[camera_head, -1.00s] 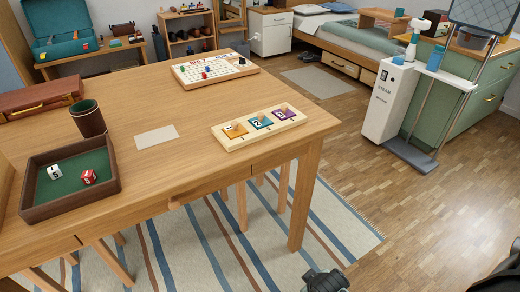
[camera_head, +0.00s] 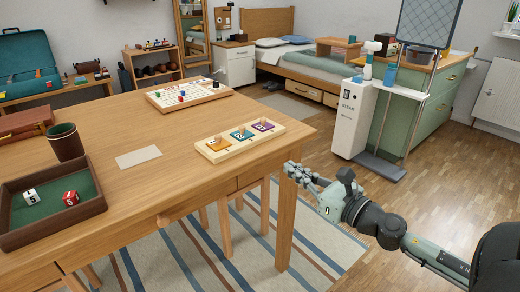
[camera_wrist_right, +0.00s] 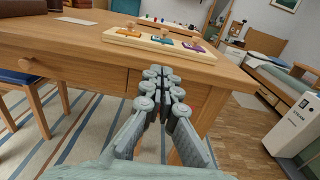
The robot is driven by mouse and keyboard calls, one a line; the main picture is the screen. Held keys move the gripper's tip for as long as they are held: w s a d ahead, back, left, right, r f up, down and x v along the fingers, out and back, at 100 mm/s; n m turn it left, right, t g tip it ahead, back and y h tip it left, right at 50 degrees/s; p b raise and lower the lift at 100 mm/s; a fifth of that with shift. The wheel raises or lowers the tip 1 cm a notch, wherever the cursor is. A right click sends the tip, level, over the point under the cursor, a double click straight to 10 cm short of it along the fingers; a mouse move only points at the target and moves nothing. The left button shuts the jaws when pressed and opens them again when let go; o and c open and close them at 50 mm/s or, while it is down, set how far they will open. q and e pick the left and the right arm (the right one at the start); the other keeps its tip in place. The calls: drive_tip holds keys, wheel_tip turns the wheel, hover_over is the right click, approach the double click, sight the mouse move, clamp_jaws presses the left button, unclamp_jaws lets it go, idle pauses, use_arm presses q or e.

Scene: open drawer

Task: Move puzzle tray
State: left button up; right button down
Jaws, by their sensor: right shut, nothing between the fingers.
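The puzzle tray (camera_head: 240,141) is a pale wooden board with orange, teal and purple numbered tiles that carry knobs. It lies flat near the right front edge of the wooden table (camera_head: 180,187). It also shows in the right wrist view (camera_wrist_right: 160,45), beyond and above the fingertips. My right gripper (camera_head: 290,170) is shut and empty, just off the table's right corner and apart from the tray. In the right wrist view its fingers (camera_wrist_right: 160,82) meet in front of the table's front edge. My left gripper is not in view.
A beige card (camera_head: 138,157) lies left of the tray. A game board (camera_head: 190,96) lies behind it. A dice tray (camera_head: 52,202) and a dark cup (camera_head: 66,142) stand at the left. A white steamer (camera_head: 350,120) stands on the floor beyond the table.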

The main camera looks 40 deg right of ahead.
drive_tip(key=p, duration=0.2)
approach(252, 143)
drive_tip(key=w, duration=0.5)
drive_tip(key=shift+a, duration=0.1)
drive_tip(key=shift+w+a+f+p, duration=0.1)
drive_tip(key=shift+w+p, duration=0.2)
drive_tip(key=shift+w, duration=0.6)
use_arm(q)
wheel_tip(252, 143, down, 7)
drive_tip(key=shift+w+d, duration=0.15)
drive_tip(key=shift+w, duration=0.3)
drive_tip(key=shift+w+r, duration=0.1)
use_arm(e)
drive_tip(key=shift+w, duration=0.1)
